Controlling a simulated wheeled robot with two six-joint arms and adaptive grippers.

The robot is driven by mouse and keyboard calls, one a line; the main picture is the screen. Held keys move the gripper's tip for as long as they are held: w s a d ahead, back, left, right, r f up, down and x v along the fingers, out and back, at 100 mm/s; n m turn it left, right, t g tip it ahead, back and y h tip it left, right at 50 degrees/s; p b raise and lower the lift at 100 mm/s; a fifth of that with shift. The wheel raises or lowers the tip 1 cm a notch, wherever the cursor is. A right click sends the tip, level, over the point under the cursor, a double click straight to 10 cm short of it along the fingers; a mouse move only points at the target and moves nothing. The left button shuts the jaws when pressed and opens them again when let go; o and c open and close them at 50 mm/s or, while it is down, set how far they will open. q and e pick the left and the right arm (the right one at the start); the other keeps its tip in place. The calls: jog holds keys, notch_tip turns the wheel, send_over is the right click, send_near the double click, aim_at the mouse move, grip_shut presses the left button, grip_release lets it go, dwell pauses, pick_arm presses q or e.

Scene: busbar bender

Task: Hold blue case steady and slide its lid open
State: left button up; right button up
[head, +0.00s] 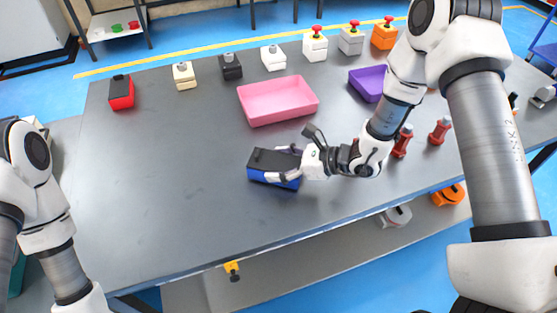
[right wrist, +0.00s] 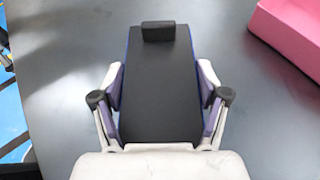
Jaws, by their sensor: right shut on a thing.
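The blue case (head: 262,177) lies on the grey table in front of the pink tray, with its black lid (head: 270,159) on top. In the right wrist view the black lid (right wrist: 160,85) covers the top, with a raised black block (right wrist: 158,31) at its far end and thin blue edges beside it. My right gripper (head: 286,164) is shut on the case, one finger along each long side; it also shows in the right wrist view (right wrist: 160,100). The lid looks closed. My left arm is at the left edge of the head view, and its gripper is out of the picture.
A pink tray (head: 247,101) stands just behind the case, and a purple tray (head: 365,88) farther right. A red box with a black top (head: 121,93) is at the back left. Several button boxes line the back edge. Red posts (head: 402,141) stand right of my right gripper. The table's left half is clear.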

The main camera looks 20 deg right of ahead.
pick_arm(q)
jog(key=shift+f+b, duration=0.5)
dwell(0.8)
